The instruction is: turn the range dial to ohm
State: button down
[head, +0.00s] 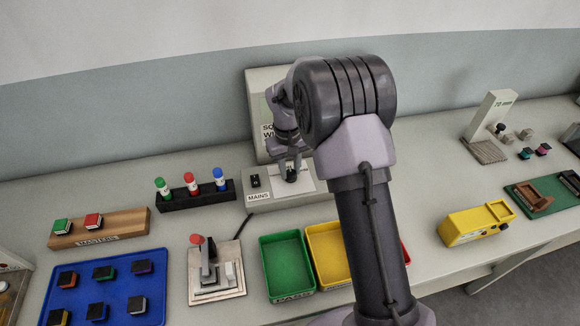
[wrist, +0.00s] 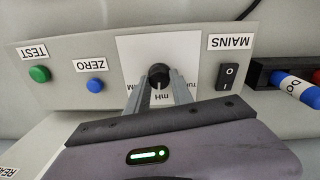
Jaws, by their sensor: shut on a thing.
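The range dial (wrist: 158,72) is a round black knob on a white label plate (wrist: 134,47) of the grey instrument box. My gripper (wrist: 160,80) is shut on the dial, with one finger on each side of it. The letters "mH" show beside the dial, and other printing on the plate is partly hidden by the fingers. A pale mark on the knob seems to face "mH", but it is small. In the head view my gripper (head: 291,168) reaches down onto the box (head: 318,188), and the dial is mostly hidden there.
On the box are a MAINS switch (wrist: 228,77), a blue ZERO button (wrist: 95,86) and a green TEST button (wrist: 39,74). A black rack (head: 205,195) with colored tubes stands left of the box. Green (head: 286,286) and yellow trays lie in front.

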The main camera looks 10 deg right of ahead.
aim_at(288, 170)
jog(key=m, duration=0.5)
jog(key=shift+w+m, duration=0.1)
jog(key=shift+m, duration=0.2)
jog(key=m, duration=0.4)
jog(key=shift+d+m+g, duration=0.1)
jog(key=shift+m+g, duration=0.2)
jog(key=shift+m, duration=0.4)
jog(key=c, duration=1.1)
grip_release()
jog(key=shift+r, duration=0.1)
jog(key=r+p, duration=0.2)
jog(key=r, duration=0.3)
jog(key=r+p, duration=0.2)
jog(key=r, duration=0.4)
jog(key=r+p, duration=0.1)
jog(key=r, duration=0.5)
jog(key=shift+w+a+r+p, duration=0.15)
jog(key=shift+w+a+p, duration=0.1)
jog(key=shift+p, duration=0.15)
